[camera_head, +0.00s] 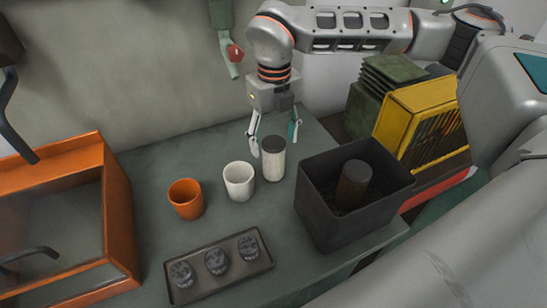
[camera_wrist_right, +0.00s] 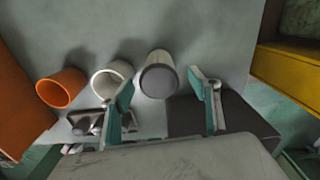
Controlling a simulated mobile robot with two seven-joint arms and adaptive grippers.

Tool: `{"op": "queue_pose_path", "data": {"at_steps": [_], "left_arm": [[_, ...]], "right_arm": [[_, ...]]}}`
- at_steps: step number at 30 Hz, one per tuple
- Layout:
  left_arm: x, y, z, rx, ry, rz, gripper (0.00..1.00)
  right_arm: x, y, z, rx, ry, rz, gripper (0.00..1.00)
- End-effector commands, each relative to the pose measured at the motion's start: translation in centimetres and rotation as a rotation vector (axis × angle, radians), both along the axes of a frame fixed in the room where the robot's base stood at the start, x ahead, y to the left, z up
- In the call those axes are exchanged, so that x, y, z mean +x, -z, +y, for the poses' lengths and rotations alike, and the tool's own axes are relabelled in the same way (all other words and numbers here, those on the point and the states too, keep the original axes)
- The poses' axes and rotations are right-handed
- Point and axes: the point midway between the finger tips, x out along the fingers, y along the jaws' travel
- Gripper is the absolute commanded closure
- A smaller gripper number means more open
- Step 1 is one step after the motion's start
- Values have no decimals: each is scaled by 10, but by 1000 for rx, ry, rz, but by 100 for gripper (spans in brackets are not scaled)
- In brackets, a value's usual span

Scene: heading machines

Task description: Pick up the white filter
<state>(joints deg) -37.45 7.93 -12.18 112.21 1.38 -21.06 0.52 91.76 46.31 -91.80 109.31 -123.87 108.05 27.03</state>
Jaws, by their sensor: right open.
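The white filter (camera_head: 273,166) is a pale upright cylinder with a dark grey top, standing on the grey-green table. In the right wrist view the filter (camera_wrist_right: 158,76) shows between the two finger tips, its dark end toward the camera. My right gripper (camera_head: 273,145) is open and empty, pointing down at the filter from behind and above; the fingers spread to either side of its top. I cannot tell whether a finger touches it. In the wrist view the gripper (camera_wrist_right: 161,88) has teal finger pads. My left gripper is not in view.
A white cup (camera_head: 238,181) stands close left of the filter, and an orange cup (camera_head: 186,199) further left. A dark bin (camera_head: 338,222) holding a brown cylinder (camera_head: 353,185) stands to the right. A tray (camera_head: 205,290) with dark round parts lies in front. An orange-framed box (camera_head: 118,215) is at left.

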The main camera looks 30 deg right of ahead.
Motion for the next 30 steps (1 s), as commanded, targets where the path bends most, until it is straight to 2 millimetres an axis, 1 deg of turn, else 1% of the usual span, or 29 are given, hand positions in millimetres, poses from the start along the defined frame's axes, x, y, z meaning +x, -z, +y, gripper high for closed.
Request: {"op": "queue_pose_path", "data": {"at_steps": [1, 3, 6, 9, 15, 16, 17, 18, 20, 21, 30], "left_arm": [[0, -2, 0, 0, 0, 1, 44], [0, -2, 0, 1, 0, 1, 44], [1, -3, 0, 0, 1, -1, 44], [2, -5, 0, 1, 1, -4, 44], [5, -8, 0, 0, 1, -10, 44], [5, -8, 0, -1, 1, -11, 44], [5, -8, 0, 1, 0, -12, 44], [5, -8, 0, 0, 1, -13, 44], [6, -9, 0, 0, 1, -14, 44], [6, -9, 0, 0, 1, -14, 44], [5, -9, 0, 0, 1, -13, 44]], "right_arm": [[-2, 8, 1, 0, -1, 3, 39], [-2, 18, 2, 0, -1, 3, 39], [-2, 28, 2, 0, 0, 3, 39], [-2, 33, 2, 0, 0, 1, 39], [-2, 33, 2, 0, 0, 0, 39], [-2, 33, 2, 0, 0, 0, 44], [-2, 33, 2, 0, 0, 0, 52], [-2, 33, 2, 0, 0, 0, 62], [-2, 33, 2, 0, 0, 0, 78], [-2, 33, 2, 0, 0, 0, 84], [-1, 32, 2, 0, 0, 0, 84]]}}
